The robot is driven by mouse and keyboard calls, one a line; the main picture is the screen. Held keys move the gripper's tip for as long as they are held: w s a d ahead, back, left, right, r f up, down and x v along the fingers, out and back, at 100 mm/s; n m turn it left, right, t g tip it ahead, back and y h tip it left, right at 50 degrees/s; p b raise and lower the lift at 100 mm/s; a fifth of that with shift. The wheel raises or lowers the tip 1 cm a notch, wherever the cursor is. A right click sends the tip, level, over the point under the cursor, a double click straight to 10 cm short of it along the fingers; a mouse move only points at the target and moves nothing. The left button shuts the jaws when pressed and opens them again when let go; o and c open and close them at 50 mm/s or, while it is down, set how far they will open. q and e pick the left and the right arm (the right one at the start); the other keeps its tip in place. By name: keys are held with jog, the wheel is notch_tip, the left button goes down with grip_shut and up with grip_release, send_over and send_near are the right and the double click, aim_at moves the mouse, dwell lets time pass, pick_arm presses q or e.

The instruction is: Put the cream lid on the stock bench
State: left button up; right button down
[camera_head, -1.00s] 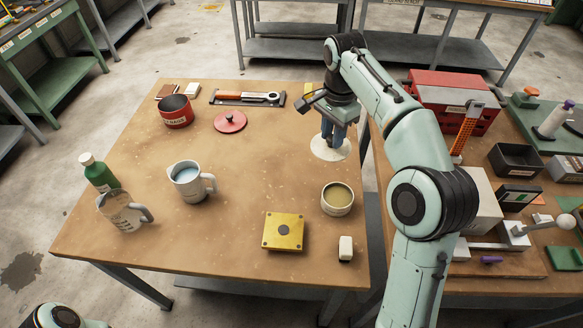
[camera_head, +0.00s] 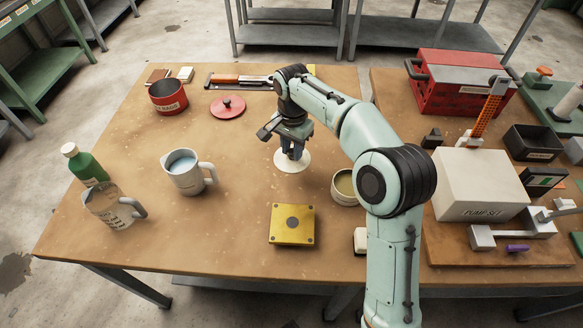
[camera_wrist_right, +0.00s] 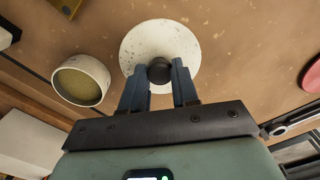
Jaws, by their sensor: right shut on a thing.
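The cream lid (camera_head: 293,162) is a pale round disc with a dark knob. My right gripper (camera_head: 291,150) points down over it, its fingers shut on the knob. The wrist view also shows the lid (camera_wrist_right: 160,48) level below the blue fingers of my right gripper (camera_wrist_right: 159,75). The lid is over the brown bench top (camera_head: 235,225), left of the cream pot (camera_head: 343,186); I cannot tell whether it touches the wood. The pot is open and partly hidden by my right arm. My left gripper is out of view.
A yellow plate (camera_head: 292,225) lies in front of the lid. A red lid (camera_head: 228,107), a red pot (camera_head: 168,96) and a jug (camera_head: 187,172) stand to the left. A second bench (camera_head: 440,250) on the right is crowded. Bare wood lies between jug and lid.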

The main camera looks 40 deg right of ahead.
aim_at(292, 159)
jog(key=shift+f+b, duration=0.45)
jog(key=shift+f, duration=3.05)
jog(key=shift+f, duration=0.1)
jog(key=c, duration=0.8)
grip_release()
jog(key=shift+c, duration=0.2)
notch_tip(292, 159, up, 12)
jog(key=shift+r+p, duration=0.15)
jog(key=shift+p, duration=0.95)
